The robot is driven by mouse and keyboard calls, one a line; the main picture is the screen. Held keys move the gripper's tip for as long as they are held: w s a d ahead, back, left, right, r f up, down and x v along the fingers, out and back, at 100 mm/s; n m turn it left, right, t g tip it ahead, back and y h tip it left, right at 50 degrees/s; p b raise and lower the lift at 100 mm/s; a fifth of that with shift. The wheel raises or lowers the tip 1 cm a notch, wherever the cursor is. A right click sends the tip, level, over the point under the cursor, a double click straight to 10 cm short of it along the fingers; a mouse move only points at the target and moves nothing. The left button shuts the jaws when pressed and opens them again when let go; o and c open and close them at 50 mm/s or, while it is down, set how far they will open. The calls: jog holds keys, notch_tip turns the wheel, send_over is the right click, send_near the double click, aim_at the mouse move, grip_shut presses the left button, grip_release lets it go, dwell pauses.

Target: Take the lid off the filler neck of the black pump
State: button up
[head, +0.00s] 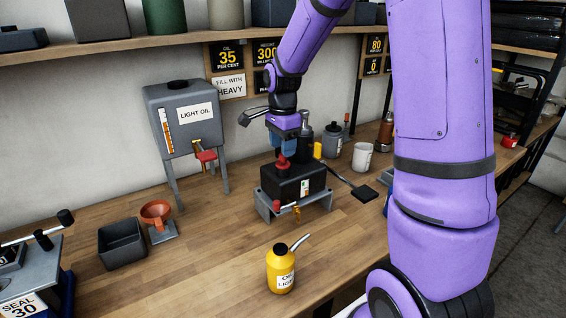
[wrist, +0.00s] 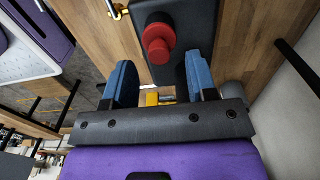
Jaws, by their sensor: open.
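The black pump (head: 300,186) sits on a grey stand on the wooden bench, with its red lid (head: 283,162) on top. My gripper (head: 284,154) points down just above the lid in the head view, its blue fingers partly covering the view there. In the wrist view my gripper (wrist: 159,62) is open and empty. The round red lid (wrist: 157,42) shows on the black pump top (wrist: 178,72), in line with the gap and slightly beyond the fingertips. I see no finger touching the lid. The filler neck is hidden under it.
A yellow oil can (head: 281,272) stands in front of the pump. A grey light oil tank (head: 185,120), an orange funnel (head: 156,211) and a black bin (head: 122,243) are at left. A white mug (head: 362,157) and bottles stand behind right. The bench front is mostly clear.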

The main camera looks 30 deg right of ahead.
aim_at(283, 160)
jog(key=shift+f, duration=1.9)
grip_shut()
jog(key=shift+r, duration=0.2)
